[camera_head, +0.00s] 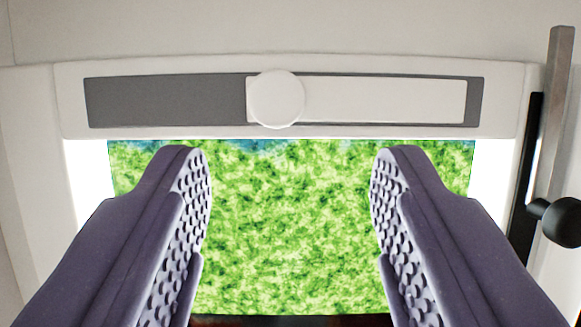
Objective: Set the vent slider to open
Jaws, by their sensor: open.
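The vent slider (375,100) is a white bar with a round white knob (277,99) at its left end. It sits in the right part of a dark grey slot (165,101), with a thin grey strip showing at its right end. The slot's left part is uncovered. The slot lies in a white vent housing (300,68) above a window. My gripper (290,170) is open and empty. Its two purple, bumpy fingers stand wide apart, below the knob in the picture, one to each side of it. I see no contact with the slider.
The window pane (290,230) below the housing shows mottled green. A grey upright bar (553,115) and a black round knob (562,222) stand at the right, beside the window. The space between my fingers is clear.

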